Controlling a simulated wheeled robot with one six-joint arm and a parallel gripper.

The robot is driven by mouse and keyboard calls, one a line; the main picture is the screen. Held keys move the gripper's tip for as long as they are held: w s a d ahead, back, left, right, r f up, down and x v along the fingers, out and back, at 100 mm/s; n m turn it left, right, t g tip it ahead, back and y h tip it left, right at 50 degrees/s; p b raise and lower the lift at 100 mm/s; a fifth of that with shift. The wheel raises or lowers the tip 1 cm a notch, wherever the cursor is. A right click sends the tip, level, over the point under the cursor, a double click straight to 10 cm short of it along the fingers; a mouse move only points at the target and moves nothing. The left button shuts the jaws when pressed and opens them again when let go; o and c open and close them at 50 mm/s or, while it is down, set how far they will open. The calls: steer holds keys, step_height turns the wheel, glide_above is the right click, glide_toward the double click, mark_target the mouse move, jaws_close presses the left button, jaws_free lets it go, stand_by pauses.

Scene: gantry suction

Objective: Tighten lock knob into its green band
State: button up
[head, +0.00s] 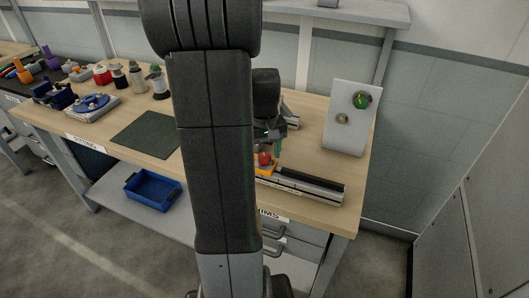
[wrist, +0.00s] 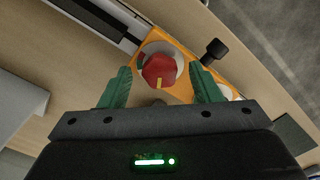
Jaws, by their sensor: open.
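The red lock knob (wrist: 160,70) has several flat sides and a yellow pointer mark. It sits on a pale round dial on an orange carriage (wrist: 184,88). A small green band (wrist: 140,61) shows at the dial's left edge in the wrist view. The yellow mark points down in that view, away from the green. My gripper (wrist: 160,68) is open, with a green finger on either side of the knob and visible gaps to both. I cannot tell how far above it the fingertips are. In the head view the knob (head: 264,158) is just below my gripper (head: 271,148).
A black handle (wrist: 215,49) sticks out beside the knob. The carriage is on a dark rail (head: 310,186) along the bench's front. A sloped white panel (head: 345,135) with a green-marked dial stands right. A green mat (head: 146,134) lies left. My arm hides the bench's middle.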

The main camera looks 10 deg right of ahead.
steer(key=shift+f, duration=0.1)
steer(key=c, duration=1)
steer(key=m, duration=0.4)
steer(key=shift+m, duration=0.3)
steer(key=m, duration=0.4)
steer(key=shift+p, duration=0.35)
steer(key=shift+m, duration=0.3)
steer(key=o, duration=1)
